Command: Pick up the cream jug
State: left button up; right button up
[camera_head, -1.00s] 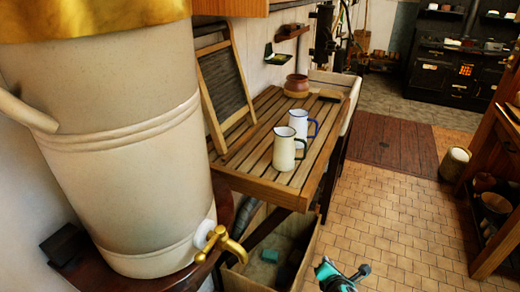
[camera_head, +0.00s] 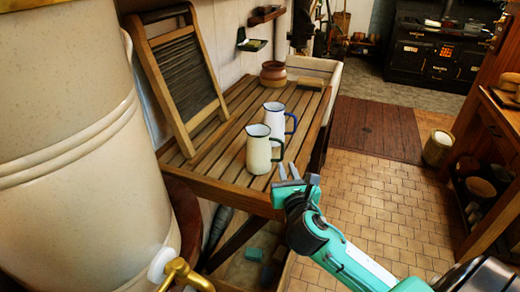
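The cream jug (camera_head: 259,152), with a dark green handle on its right, stands upright near the front edge of the slatted wooden drainboard (camera_head: 228,184). A whiter jug (camera_head: 275,118) with a blue handle stands just behind it. My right gripper (camera_head: 288,170) is at the drainboard's front right edge, just right of and in front of the cream jug. Its fingers point away from me with a gap between them, and nothing shows in it. It appears apart from the jug. My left gripper is not in view.
A large cream urn (camera_head: 80,150) with a brass tap (camera_head: 182,275) fills the left. A washboard (camera_head: 180,75) leans on the wall behind the jugs. A brown pot (camera_head: 273,75) and a brush (camera_head: 311,82) are at the drainboard's far end. Tiled floor lies open to the right.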

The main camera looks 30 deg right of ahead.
aim_at(282, 156)
jog(key=x, duration=0.3)
jog(key=shift+f, duration=0.15)
jog(key=shift+w+d, duration=0.15)
jog(key=shift+w, duration=0.3)
jog(key=p+x, duration=0.1)
jog(key=x, duration=0.3)
jog(key=shift+w+d, duration=0.2)
jog(key=shift+w, duration=0.15)
jog(key=shift+w+f, duration=0.1)
jog(key=shift+w, duration=0.05)
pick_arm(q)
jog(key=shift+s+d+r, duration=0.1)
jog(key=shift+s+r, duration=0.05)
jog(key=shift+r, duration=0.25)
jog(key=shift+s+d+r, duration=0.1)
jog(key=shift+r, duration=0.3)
pick_arm(e)
grip_shut()
